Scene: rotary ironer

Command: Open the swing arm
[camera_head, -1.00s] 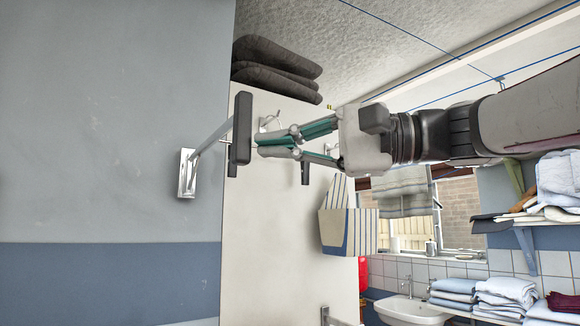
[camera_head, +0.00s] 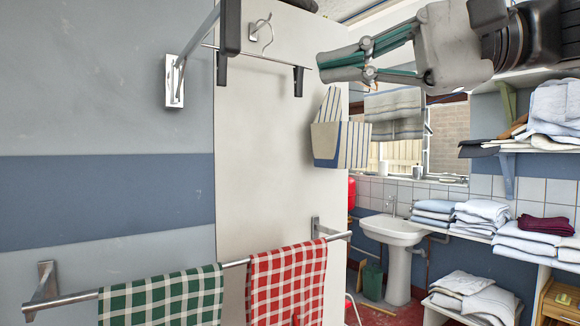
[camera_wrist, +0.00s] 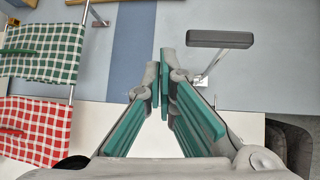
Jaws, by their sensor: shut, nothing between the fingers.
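The swing arm (camera_head: 201,32) is a thin metal bar reaching out from a steel wall plate (camera_head: 174,82), with a dark padded end (camera_head: 231,25) cut off by the top edge in the head view. In the wrist view the whole dark pad (camera_wrist: 220,39) shows to the right of my fingertips, with the plate (camera_wrist: 201,80) below it. My gripper (camera_head: 322,66) is shut and empty, with green finger pads. It is to the right of the pad in the head view, clearly apart from it. My gripper (camera_wrist: 160,72) also shows in the wrist view.
A clip hanger (camera_head: 262,62) hangs on the white panel (camera_head: 265,165). A wall rail (camera_head: 235,262) below holds green checked (camera_head: 165,298) and red checked (camera_head: 286,285) towels. A sink (camera_head: 393,230) and shelves of linen stand right.

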